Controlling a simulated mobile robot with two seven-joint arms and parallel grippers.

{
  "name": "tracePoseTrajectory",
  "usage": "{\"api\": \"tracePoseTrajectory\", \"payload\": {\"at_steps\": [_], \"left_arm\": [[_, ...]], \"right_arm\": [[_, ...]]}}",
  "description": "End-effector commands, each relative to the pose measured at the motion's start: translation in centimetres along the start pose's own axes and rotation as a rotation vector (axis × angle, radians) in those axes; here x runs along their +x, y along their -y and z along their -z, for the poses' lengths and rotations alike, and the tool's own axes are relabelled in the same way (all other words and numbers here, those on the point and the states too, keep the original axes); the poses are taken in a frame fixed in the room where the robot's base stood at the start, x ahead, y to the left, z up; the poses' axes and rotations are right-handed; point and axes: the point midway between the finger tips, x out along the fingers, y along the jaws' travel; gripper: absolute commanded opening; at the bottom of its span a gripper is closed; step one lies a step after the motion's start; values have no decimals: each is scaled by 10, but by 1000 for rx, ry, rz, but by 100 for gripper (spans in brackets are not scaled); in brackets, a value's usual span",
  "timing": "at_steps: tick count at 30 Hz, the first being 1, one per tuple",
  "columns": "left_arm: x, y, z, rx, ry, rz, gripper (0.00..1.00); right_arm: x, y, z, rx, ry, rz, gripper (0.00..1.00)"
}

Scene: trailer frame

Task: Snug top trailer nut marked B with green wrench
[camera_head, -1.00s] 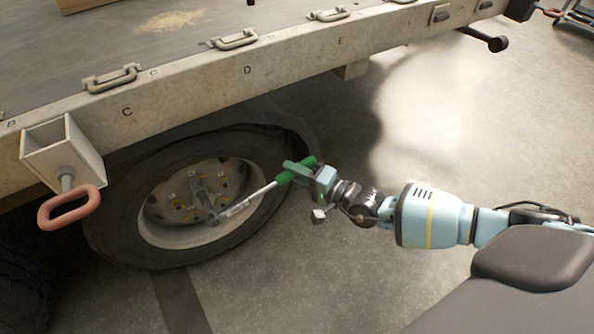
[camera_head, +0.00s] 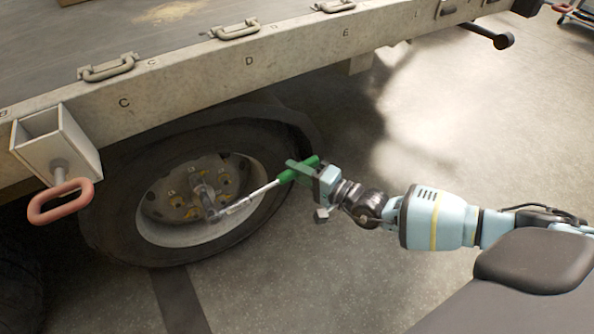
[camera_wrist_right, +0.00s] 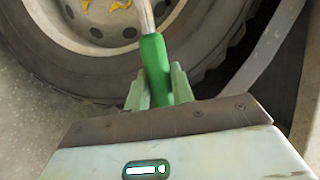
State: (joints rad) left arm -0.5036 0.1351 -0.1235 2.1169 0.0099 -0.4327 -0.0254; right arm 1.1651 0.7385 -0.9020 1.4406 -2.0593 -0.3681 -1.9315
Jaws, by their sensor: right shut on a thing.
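The green wrench (camera_head: 286,176) has a green handle and a silver shaft that slants down left to the wheel hub. My right gripper (camera_head: 303,172) is shut on its green handle, which also shows between the fingers in the right wrist view (camera_wrist_right: 155,68). The wrench's head end (camera_head: 212,213) is at the hub, over the wheel nuts. The trailer wheel (camera_head: 205,195) has a rusty rim with several nuts and yellow marks around them. The letters by the nuts are too small to read, so I cannot tell which is B or whether the head is seated. My left gripper is not in view.
The trailer bed's side rail (camera_head: 200,90) runs above the wheel, with metal handles on top and letters along it. A red-handled bracket (camera_head: 60,200) sticks out at the left.

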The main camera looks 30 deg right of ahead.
Motion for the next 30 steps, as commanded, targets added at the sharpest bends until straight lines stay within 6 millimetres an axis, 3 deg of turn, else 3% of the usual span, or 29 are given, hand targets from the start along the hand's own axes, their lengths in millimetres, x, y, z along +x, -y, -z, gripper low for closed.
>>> {"api": "tracePoseTrajectory", "payload": {"at_steps": [30], "left_arm": [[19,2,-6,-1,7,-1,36]], "right_arm": [[1,-18,0,96,-2,49,0]]}}
